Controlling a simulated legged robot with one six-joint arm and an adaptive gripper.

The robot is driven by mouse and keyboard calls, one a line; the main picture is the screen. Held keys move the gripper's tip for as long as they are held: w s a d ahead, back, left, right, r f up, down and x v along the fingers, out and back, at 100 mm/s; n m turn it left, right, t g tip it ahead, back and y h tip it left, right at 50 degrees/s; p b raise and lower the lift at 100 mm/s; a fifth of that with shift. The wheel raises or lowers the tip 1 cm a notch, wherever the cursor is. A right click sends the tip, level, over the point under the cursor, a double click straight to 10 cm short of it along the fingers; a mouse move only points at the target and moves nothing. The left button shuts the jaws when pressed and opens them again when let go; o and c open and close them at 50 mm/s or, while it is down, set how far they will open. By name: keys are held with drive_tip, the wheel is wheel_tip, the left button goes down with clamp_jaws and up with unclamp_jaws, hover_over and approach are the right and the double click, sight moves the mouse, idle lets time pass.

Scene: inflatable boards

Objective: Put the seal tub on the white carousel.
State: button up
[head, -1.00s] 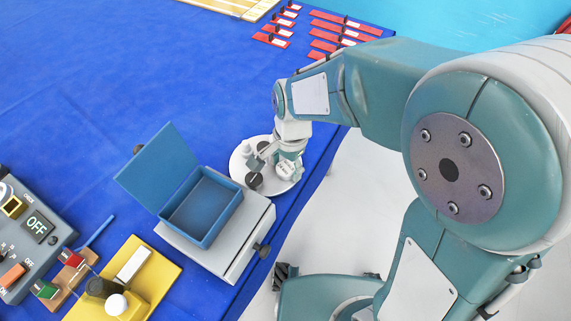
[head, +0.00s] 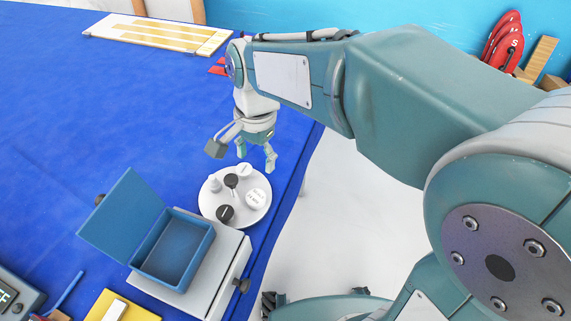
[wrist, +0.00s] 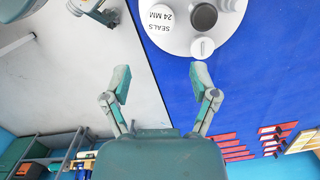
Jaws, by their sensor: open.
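The seal tub (head: 256,198) is a white round tub with a printed lid. It stands upright on the right side of the white carousel (head: 208,208). In the wrist view the tub (wrist: 161,20) reads "SEALS 24 MM" and sits near the rim of the carousel (wrist: 183,43). My gripper (head: 256,156) is above and beyond the carousel, apart from the tub. In the wrist view my gripper (wrist: 161,80) has its fingers spread with nothing between them.
The carousel also holds a dark-lidded tub (head: 225,213), a dark round item (head: 231,181) and small white containers. An open blue box (head: 173,250) on a grey-white stand is close by at the front left. Blue mat lies clear to the left.

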drive_tip(key=s+d+r+n+t, duration=0.2)
drive_tip(key=s+d, duration=0.3)
drive_tip(key=d, duration=0.4)
drive_tip(key=s+d+r+n+t, duration=0.2)
drive_tip(key=s+d+n+t, duration=0.2)
drive_tip(key=d, duration=0.6)
drive_tip(key=shift+s+d+r+n+t+h, duration=0.15)
drive_tip(key=shift+s+n+t+h, duration=0.25)
drive_tip(key=shift+n, duration=0.1)
drive_tip(key=shift+w+d, duration=0.1)
